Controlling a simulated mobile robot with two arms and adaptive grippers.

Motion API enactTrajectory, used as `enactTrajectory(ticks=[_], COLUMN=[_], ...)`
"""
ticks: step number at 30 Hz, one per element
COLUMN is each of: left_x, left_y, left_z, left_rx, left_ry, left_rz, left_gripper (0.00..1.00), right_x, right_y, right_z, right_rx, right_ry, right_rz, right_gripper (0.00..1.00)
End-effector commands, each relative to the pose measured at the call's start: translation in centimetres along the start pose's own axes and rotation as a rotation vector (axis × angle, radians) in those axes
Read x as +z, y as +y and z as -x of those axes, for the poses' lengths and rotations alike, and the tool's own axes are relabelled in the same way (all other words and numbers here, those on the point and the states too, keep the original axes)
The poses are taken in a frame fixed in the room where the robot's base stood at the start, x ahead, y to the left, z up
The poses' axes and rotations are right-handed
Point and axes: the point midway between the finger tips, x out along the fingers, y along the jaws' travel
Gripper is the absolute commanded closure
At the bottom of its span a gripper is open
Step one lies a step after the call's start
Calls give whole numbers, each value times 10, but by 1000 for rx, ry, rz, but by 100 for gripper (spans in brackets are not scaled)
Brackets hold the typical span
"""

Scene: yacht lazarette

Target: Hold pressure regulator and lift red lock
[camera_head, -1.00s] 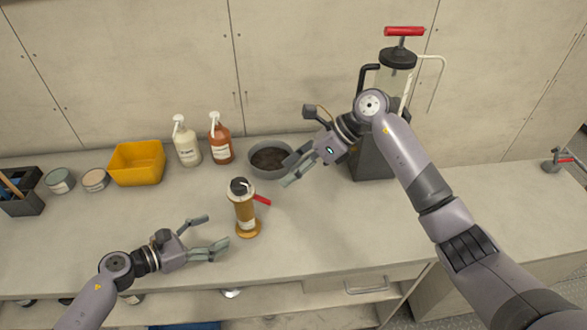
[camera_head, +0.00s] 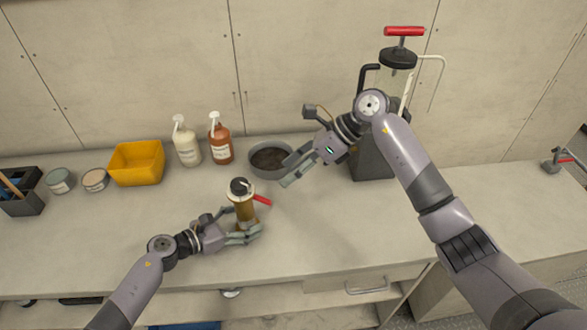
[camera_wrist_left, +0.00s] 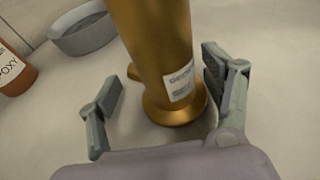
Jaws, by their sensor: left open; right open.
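The pressure regulator (camera_head: 242,208) is a brass cylinder with a black cap, standing upright on the counter. Its red lock (camera_head: 262,200) is a small red lever sticking out to the right below the cap. My left gripper (camera_head: 247,231) is open around the lower part of the regulator. In the left wrist view the regulator's body (camera_wrist_left: 160,50) stands between the open fingers (camera_wrist_left: 165,95); the right finger is close to it and a gap shows on the left. My right gripper (camera_head: 288,170) is open and empty, above and to the right of the regulator, near the dark bowl.
A grey bowl (camera_head: 256,170) stands behind the regulator. Two pump bottles, a white one (camera_head: 188,150) and an orange one (camera_head: 221,150), and a yellow bin (camera_head: 136,172) stand at the back left. A tall device with a red handle (camera_head: 404,31) stands behind my right arm. The counter's front is clear.

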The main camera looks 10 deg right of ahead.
Motion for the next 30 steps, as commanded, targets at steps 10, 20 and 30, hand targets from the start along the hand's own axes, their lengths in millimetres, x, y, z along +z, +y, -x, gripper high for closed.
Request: enactTrajectory(ticks=[10,20,30], left_x=[0,-1,-4], left_y=[0,0,0], left_z=[0,0,0], left_rx=[0,1,1], left_ry=[0,2,7], left_rz=[0,-1,-1], left_gripper=[35,57,80], right_x=[0,0,0], right_y=[0,0,0], right_z=[0,0,0], right_rx=[0,0,0], right_ry=[0,0,0], right_rz=[0,0,0], right_gripper=[50,50,50])
